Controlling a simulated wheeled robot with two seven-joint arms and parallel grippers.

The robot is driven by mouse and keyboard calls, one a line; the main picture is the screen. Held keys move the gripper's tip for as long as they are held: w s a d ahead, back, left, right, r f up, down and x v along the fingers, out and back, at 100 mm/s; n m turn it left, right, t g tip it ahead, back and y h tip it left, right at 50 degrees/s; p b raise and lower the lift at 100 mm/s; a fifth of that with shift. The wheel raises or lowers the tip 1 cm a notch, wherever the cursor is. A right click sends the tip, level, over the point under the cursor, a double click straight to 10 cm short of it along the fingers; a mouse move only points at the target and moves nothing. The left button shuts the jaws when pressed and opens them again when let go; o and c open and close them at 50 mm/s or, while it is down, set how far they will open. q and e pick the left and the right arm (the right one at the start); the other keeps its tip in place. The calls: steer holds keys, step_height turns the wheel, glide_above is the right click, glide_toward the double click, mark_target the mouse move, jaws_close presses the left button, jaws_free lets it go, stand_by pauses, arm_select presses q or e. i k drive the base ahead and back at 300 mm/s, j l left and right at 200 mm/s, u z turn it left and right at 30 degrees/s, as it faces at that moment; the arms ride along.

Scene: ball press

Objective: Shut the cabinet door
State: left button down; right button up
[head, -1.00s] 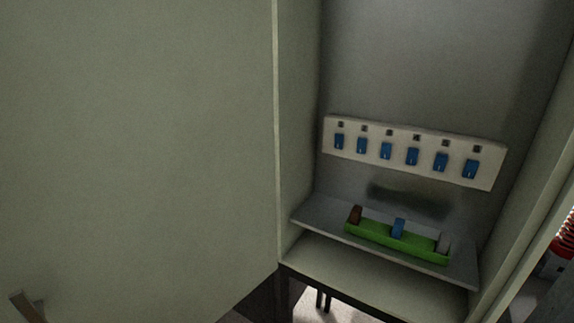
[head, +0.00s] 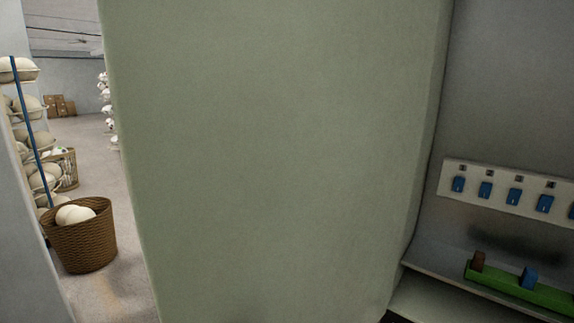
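The cabinet door (head: 270,160) is a large pale green panel that fills the middle of the head view. It stands open, to the left of the cabinet's inside (head: 510,80). Inside, a white strip (head: 500,190) carries a row of blue switches. Below it, a green tray (head: 510,287) with a brown piece and a blue piece sits on a grey shelf (head: 425,262). No handle shows on the visible part of the door. Neither of my grippers is in view.
To the left of the door is open floor (head: 112,225). A brown wicker basket (head: 85,245) with white balls stands there, beside a rack (head: 40,140) of pale balls. Cardboard boxes (head: 60,106) lie farther back. A grey surface (head: 25,230) edges the left.

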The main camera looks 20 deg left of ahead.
mark_target(269, 149)
steer(key=j+z, duration=0.35)
steer(key=j, duration=0.2)
steer(key=j+z, duration=0.3)
steer(key=j, duration=0.25)
steer(key=j+z, duration=0.35)
steer(key=j, duration=0.2)
steer(key=k, duration=0.05)
